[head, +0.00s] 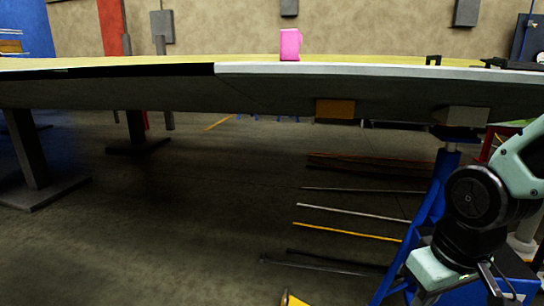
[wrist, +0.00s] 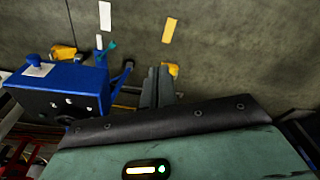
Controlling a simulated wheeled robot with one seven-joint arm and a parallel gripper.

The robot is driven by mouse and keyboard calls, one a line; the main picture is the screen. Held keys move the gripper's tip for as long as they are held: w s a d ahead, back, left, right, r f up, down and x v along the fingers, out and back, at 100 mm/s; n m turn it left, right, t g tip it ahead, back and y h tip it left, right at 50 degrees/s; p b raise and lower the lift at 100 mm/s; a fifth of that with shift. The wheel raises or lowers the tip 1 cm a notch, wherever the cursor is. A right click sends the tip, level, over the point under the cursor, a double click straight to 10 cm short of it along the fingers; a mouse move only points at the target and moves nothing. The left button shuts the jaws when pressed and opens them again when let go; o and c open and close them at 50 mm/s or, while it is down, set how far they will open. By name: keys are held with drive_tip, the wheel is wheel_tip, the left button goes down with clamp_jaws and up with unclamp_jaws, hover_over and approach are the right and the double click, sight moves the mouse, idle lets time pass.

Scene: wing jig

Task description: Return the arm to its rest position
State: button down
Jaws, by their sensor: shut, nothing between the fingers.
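My arm (head: 475,197) shows at the right edge of the head view, bent downward, with pale green and black links. It is in front of a blue stand and below the wing's edge. In the wrist view my gripper (wrist: 158,74) shows as two grey fingers close together beyond the dark wrist edge. It is shut with nothing held. The fingers point over the floor, apart from any object that I can make out. In the head view the fingertips are hard to tell.
The long wing panel (head: 330,85) spans the head view, with a pink object (head: 290,44) on top. A blue stand (head: 437,190) is close to my arm. Several rods (head: 350,212) lie on the floor. A blue box (wrist: 62,90) is left of the fingers in the wrist view.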

drive_tip(key=s+a+r+n+g+p, duration=0.25)
drive_tip(key=s+a+n, duration=0.25)
drive_tip(key=s+a, duration=0.5)
wheel_tip(320, 180, up, 28)
drive_tip(key=p, duration=2.7)
drive_tip(key=shift+r+t, duration=0.2)
drive_tip(key=shift+t, duration=0.25)
